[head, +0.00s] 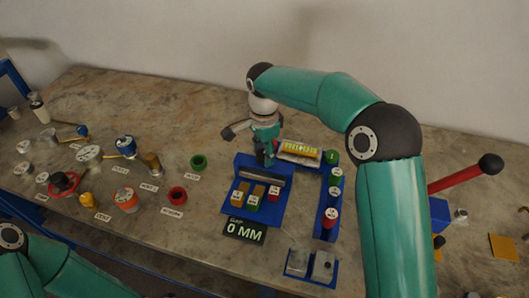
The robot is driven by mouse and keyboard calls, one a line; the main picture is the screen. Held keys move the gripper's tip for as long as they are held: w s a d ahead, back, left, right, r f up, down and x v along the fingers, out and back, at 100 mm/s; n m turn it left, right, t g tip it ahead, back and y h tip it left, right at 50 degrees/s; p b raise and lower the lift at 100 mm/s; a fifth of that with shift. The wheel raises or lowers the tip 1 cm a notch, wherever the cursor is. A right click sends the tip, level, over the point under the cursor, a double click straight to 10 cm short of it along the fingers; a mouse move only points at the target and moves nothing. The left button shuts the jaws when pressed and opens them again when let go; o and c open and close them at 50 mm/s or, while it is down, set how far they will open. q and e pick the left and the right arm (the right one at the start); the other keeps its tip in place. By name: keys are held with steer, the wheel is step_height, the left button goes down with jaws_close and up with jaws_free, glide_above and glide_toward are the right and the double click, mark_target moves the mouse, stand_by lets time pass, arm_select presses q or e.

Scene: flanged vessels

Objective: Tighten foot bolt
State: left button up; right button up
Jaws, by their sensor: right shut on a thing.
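My right gripper (268,158) points down at the back edge of a blue fixture (270,214) in the middle of the bench. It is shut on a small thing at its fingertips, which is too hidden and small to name. I cannot make out the foot bolt for certain. A grey bar (264,173) lies along the back of the fixture, just below the gripper. A black display (244,231) in front of the fixture reads "0 MM". Part of my left arm shows at the bottom left, but its gripper is out of view.
A blue rack (325,222) with green and red capped pieces stands right of the fixture. A yellow-faced box (299,150) lies behind it. A small blue tray (296,276) with grey blocks is in front. Labelled vessels and rings, including a green ring (198,162), spread over the left.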

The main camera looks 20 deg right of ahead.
mark_target(264, 153)
stand_by(0.4)
steer(key=o, duration=1.1)
steer(key=shift+o, duration=0.2)
steer(key=shift+r, duration=0.1)
step_height(264, 153, up, 12)
